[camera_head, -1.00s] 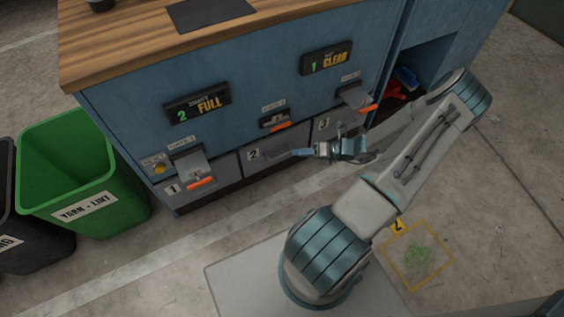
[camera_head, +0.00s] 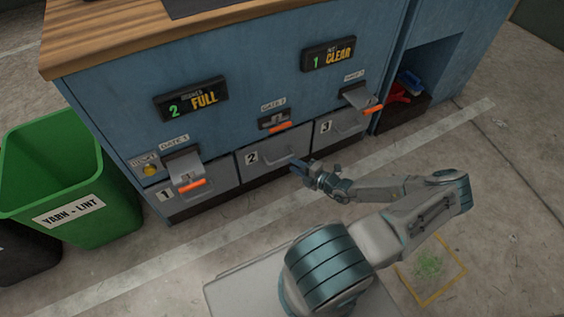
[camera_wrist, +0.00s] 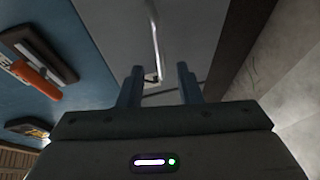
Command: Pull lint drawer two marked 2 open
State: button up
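Drawer two (camera_head: 245,172), grey and marked 2, sits in the middle of the lower row of the blue cabinet. Its front looks about flush with its neighbours. My gripper (camera_head: 296,168) is just in front of that handle, coming from the right. In the wrist view my gripper (camera_wrist: 159,84) has its two fingers apart, with nothing held. The handle (camera_wrist: 155,35) shows ahead, lined up with the gap between the fingers. I cannot tell whether the fingertips reach past the bar.
Drawer one (camera_head: 205,203) and drawer three (camera_head: 340,128) flank drawer two. Gates with orange tabs stand above, the middle one (camera_head: 275,122) over drawer two. A green lint bin (camera_head: 110,225) stands at the left. Floor in front of the drawers is clear.

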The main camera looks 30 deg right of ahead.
aim_at(282, 159)
jog(key=b+x, duration=0.1)
jog(key=x, duration=0.5)
jog(key=shift+w+a+f+b, duration=0.1)
jog(key=shift+w+a+b, duration=0.05)
jog(key=shift+w+b, duration=0.2)
jog(key=shift+s, duration=0.1)
grip_shut()
